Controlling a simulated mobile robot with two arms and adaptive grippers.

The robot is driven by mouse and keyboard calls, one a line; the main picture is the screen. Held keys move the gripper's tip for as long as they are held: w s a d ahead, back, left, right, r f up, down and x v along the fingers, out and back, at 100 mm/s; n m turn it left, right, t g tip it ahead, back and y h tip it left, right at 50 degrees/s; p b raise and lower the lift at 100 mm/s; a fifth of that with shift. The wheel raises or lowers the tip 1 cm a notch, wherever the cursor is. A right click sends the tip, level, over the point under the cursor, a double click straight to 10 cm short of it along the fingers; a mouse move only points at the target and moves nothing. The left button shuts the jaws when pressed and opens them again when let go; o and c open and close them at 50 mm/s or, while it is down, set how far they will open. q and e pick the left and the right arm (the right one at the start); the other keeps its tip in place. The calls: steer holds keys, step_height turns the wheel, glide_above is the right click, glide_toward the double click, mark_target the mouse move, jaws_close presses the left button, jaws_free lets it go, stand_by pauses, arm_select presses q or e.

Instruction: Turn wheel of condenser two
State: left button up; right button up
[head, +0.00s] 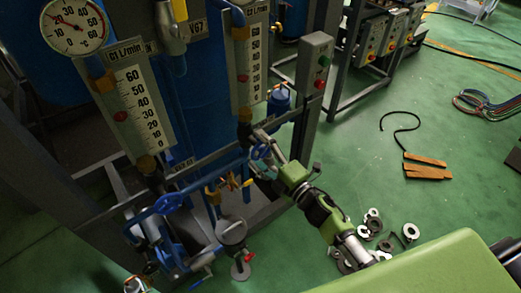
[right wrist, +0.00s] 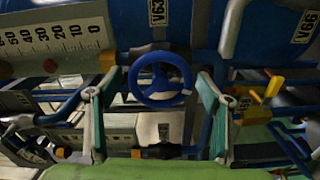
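A blue spoked wheel (right wrist: 160,80) shows in the middle of the right wrist view, between the two fingers of my right gripper (right wrist: 158,112). The fingers are spread wide, one on each side of the wheel, with a visible gap to its rim. In the head view my right gripper (head: 264,152) reaches in from the lower right to the pipework below the right-hand flow meter (head: 247,72). The wheel there is small and partly hidden by the gripper. I cannot tell from the frames which condenser it belongs to. My left gripper is not clearly visible.
A left-hand flow meter (head: 132,105) and a round gauge (head: 73,27) stand at the left. Blue pipes and clamps (head: 160,230) crowd the lower left. A grey button box (head: 316,65) stands right of the meters. Metal rings (head: 375,225) lie on the open green floor.

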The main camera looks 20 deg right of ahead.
steer(key=shift+s+d+f, duration=0.1)
steer(key=shift+s+d, duration=0.05)
steer(key=shift+s, duration=0.3)
steer(key=v, duration=1.1)
steer(key=s+d+f+m+g+h+b, duration=0.1)
steer(key=s+d+f+m+g+h, duration=0.15)
steer(key=f, duration=0.85)
steer(key=s+d+f+m+g+h+b, duration=0.15)
steer(key=s+f+m, duration=0.25)
steer(key=f, duration=0.6)
steer(key=s+d+f+m+g+h, duration=0.1)
steer(key=s+f+m+g, duration=0.2)
steer(key=f, duration=0.8)
steer(key=s+a+f+m+g+b, duration=0.1)
steer(key=s+f+m+g, duration=0.3)
steer(key=s+f, duration=0.7)
steer(key=s+a+f+m+g+h+b, duration=0.1)
steer(key=s+f+m+g, duration=0.3)
steer(key=s+f, duration=0.7)
steer(key=s+g, duration=0.1)
steer(key=s, duration=0.6)
steer(key=shift+s+a+f+m+b, duration=0.2)
steer(key=shift+s+f+m+b, duration=0.05)
steer(key=shift+s+m+b, duration=0.15)
